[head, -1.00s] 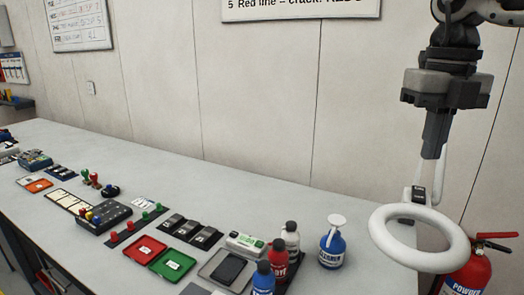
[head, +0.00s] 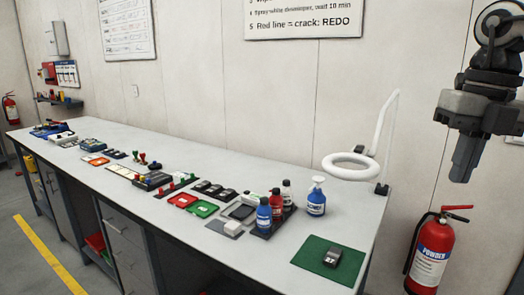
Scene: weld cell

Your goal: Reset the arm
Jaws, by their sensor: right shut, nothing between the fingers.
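My right gripper (head: 465,160) hangs at the upper right in the head view, pointing down. Its fingers are together with nothing between them. It is in the air to the right of the bench (head: 200,160), above the fire extinguisher and apart from everything. My left gripper is not in view.
A white ring lamp (head: 348,174) on an arm stands at the bench's right end. Near it are a blue spray bottle (head: 316,203), several small bottles and a green mat (head: 318,262) with a small dark device (head: 333,258). A red fire extinguisher (head: 430,255) is at the right.

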